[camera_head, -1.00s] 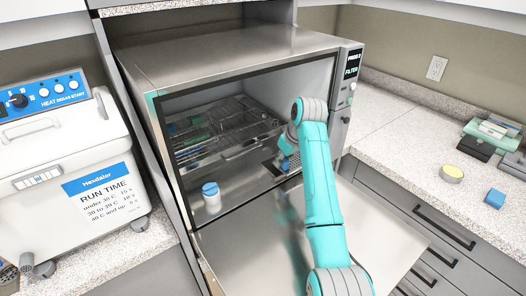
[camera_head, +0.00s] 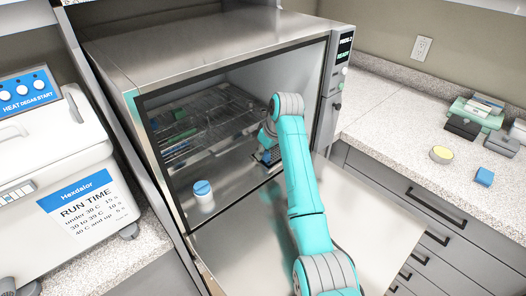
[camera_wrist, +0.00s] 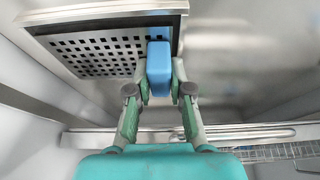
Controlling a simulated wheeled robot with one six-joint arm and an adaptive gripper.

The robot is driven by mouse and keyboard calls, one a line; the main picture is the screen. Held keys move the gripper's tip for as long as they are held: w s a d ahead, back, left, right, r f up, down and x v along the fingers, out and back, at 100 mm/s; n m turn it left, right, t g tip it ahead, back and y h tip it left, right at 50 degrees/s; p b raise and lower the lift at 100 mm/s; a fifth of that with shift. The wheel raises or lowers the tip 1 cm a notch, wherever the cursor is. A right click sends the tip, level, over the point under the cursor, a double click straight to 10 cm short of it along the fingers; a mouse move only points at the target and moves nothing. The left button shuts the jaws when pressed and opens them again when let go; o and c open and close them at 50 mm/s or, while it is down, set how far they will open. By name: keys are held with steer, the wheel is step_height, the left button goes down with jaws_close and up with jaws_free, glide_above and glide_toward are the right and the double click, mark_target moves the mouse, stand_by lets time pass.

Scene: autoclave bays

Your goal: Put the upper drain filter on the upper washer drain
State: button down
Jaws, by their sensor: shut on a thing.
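The upper drain filter (camera_wrist: 92,52) is a perforated metal plate with a blue block handle (camera_wrist: 159,72). In the wrist view it lies within the dark-edged frame of the upper washer drain (camera_wrist: 179,32), seemingly flat; I cannot tell if it is fully seated. My gripper (camera_wrist: 159,92) is shut on the blue handle, one finger on each side. In the head view my gripper (camera_head: 267,146) is inside the open chamber near its right side, and my arm hides most of the filter and drain.
The steel washer (camera_head: 200,50) has its door (camera_head: 245,240) folded down. A wire rack (camera_head: 205,125) is at the chamber's back left. A blue-lidded white jar (camera_head: 203,197) stands at the front left. The right counter holds a yellow-topped puck (camera_head: 441,155) and a blue block (camera_head: 484,177).

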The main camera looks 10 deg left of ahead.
steer(key=c, duration=1.1)
jaws_free()
steer(key=shift+o, duration=0.2)
steer(key=v, duration=1.2)
steer(key=shift+r, duration=0.1)
